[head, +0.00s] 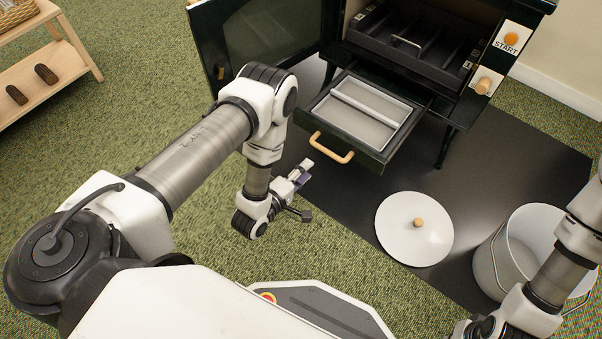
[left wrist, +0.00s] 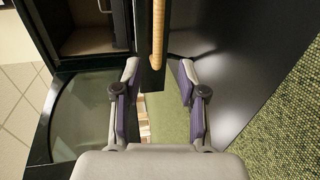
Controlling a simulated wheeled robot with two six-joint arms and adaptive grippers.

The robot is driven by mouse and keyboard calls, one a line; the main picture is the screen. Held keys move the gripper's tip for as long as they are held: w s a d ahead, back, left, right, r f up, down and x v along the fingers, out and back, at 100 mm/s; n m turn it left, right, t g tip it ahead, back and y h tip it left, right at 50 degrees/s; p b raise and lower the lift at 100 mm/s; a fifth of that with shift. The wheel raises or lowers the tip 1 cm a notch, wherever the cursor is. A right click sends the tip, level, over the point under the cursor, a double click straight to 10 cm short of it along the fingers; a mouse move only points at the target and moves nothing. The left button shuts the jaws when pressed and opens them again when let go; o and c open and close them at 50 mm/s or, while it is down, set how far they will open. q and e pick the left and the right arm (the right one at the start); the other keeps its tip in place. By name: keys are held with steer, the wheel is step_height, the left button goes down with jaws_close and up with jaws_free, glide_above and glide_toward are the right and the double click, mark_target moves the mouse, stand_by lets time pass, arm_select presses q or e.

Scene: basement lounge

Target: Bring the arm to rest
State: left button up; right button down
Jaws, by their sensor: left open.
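My left arm reaches in from the left in the head view, its forearm bent down. My left gripper (head: 303,174) is above the floor, just in front and to the left of the open drawer's wooden handle (head: 331,149). In the left wrist view the gripper (left wrist: 158,92) has its two purple-padded fingers spread wide apart with nothing between them. The wooden handle (left wrist: 158,32) shows beyond the fingertips, apart from them. Part of my right arm shows at the right edge of the head view; its gripper is not seen.
The dark stove's drawer (head: 365,112) is pulled out and its glass door (head: 262,38) stands open. A white lid (head: 413,236) and a white bucket (head: 527,238) stand on the dark floor mat (head: 505,165). A wooden shelf (head: 48,78) holds brown pieces. Green carpet is clear at left.

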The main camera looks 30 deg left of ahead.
arm_select(q)
steer(key=shift+v, duration=0.8)
steer(key=w+r, duration=0.4)
steer(key=r, duration=0.2)
steer(key=s+a+f+m+g+y, duration=0.1)
steer(key=s+f+m+g, duration=0.3)
steer(key=s+m+g, duration=0.65)
steer(key=s+a+f+m+g+y, duration=0.25)
steer(key=s+m+g, duration=0.25)
steer(key=s, duration=1)
step_height(320, 180, up, 35)
steer(key=p, duration=3.6)
steer(key=shift+d+r, duration=0.2)
steer(key=shift+d, duration=0.2)
steer(key=shift+s+h, duration=0.1)
steer(key=shift+h, duration=0.15)
